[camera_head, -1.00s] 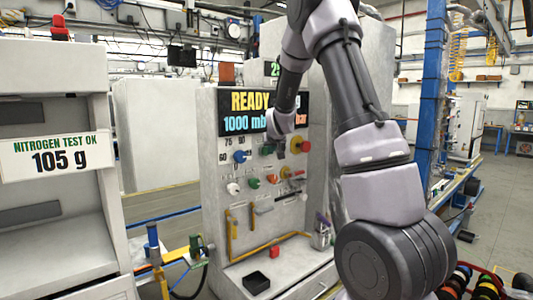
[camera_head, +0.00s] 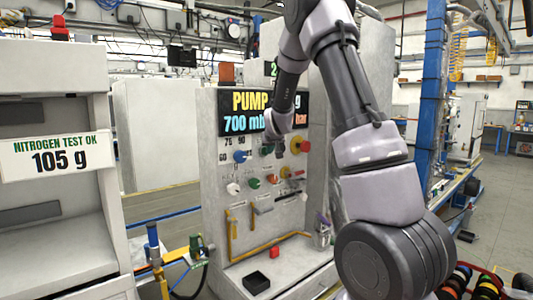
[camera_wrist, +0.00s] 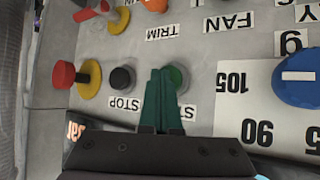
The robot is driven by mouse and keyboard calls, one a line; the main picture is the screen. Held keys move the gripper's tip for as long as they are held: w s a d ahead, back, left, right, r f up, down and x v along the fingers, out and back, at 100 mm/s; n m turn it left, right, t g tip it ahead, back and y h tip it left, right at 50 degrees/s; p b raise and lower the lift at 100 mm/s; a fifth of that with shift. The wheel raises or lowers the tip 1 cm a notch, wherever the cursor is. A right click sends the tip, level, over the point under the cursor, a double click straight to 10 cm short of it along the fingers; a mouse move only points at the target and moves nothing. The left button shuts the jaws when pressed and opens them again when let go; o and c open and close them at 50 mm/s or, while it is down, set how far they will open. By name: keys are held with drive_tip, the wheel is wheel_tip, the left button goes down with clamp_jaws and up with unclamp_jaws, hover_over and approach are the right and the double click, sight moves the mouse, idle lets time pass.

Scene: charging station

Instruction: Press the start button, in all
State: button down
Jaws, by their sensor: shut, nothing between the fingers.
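The green start button (camera_wrist: 176,77) sits on the grey panel in the wrist view, with its label partly hidden by my fingers. My gripper (camera_wrist: 160,75) is shut and empty, and its green fingertips overlap the left part of the button. I cannot tell whether they touch it. The black stop button (camera_wrist: 122,79) is just left of the fingers. In the head view my gripper (camera_head: 279,152) is at the panel (camera_head: 211,140), below the display (camera_head: 262,112), which reads "PUMP" and 700 mb, partly hidden by my arm.
A red knob on a yellow disc (camera_wrist: 66,75) stands out left of the stop button. A blue dial (camera_wrist: 298,77) is to the right.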

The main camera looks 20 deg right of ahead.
drive_tip(key=shift+s, duration=0.1)
drive_tip(key=shift+s+d, duration=0.3)
drive_tip(key=shift+s, duration=0.4)
drive_tip(key=shift+s+d, duration=0.3)
drive_tip(key=shift+s, duration=0.45)
drive_tip(key=shift+s+d, duration=0.35)
drive_tip(key=shift+s, duration=0.45)
drive_tip(key=shift+s+d, duration=0.3)
drive_tip(key=shift+s, duration=0.45)
drive_tip(key=shift+r, duration=0.1)
drive_tip(key=s+a+r+m+g+y, duration=0.1)
drive_tip(key=s+a+r, duration=0.1)
drive_tip(key=s+r, duration=0.45)
drive_tip(key=s+a+r+y, duration=0.1)
drive_tip(key=s+a+r, duration=0.15)
drive_tip(key=s, duration=0.65)
drive_tip(key=s+a+r+g, duration=0.1)
drive_tip(key=s+a, duration=0.1)
drive_tip(key=s, duration=0.9)
drive_tip(key=s+a+r+m+g+y, duration=0.1)
drive_tip(key=s+a+r, duration=0.1)
drive_tip(key=s, duration=0.8)
drive_tip(key=shift+s+a+m+y, duration=0.3)
drive_tip(key=shift+s, duration=0.05)
